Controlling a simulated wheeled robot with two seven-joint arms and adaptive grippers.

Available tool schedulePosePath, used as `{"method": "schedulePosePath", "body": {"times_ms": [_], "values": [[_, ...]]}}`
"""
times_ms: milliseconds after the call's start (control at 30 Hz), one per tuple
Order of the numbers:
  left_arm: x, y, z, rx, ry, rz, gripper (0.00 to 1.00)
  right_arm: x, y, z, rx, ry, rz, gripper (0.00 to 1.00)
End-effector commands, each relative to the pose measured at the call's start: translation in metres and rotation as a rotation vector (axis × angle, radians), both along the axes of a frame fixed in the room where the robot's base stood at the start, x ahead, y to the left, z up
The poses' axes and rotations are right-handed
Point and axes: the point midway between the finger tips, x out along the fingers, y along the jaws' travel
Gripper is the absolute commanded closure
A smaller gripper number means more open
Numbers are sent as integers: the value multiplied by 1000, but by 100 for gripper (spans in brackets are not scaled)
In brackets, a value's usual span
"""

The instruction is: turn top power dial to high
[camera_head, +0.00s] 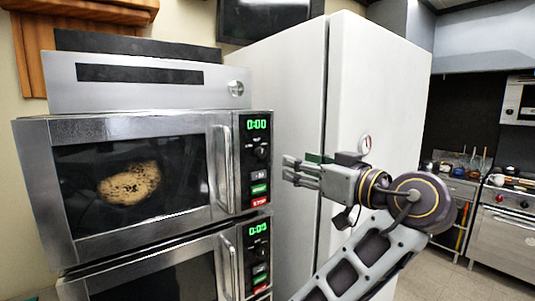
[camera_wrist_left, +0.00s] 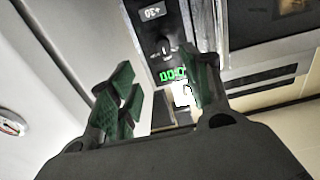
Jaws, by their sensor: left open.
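The top microwave (camera_head: 130,185) has a control panel on its right side with a green 0:00 display (camera_head: 257,124). The small black power dial (camera_head: 262,153) sits under that display, above the buttons. In the left wrist view the picture is turned over, and the dial (camera_wrist_left: 165,48) shows above the display (camera_wrist_left: 172,74). Its setting is too small to read. My left gripper (camera_head: 288,168) is open and empty, a short way right of the panel and apart from the dial. In the left wrist view its green-padded fingers (camera_wrist_left: 163,85) stand apart. My right gripper is not in view.
A second microwave (camera_head: 175,270) sits directly below, with its own panel. The top microwave's vertical door handle (camera_head: 221,165) sticks out left of the panel. A tall white fridge (camera_head: 290,95) stands behind my arm, with a round gauge (camera_head: 365,144) on it.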

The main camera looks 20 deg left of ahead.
Motion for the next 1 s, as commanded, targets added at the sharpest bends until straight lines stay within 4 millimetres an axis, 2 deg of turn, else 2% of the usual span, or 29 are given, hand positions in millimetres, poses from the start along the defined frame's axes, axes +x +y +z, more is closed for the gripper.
{"method": "schedulePosePath", "body": {"times_ms": [133, 567, 767, 1000], "values": [[-6, -1, 5, -7, -19, 8, 52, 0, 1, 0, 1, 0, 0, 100], [-3, 2, 5, -6, -17, 8, 52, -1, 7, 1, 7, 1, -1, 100], [4, 11, 6, -5, -18, 9, 52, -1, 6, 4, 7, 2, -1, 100], [20, 31, 6, -4, -16, 10, 52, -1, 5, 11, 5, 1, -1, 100]]}}
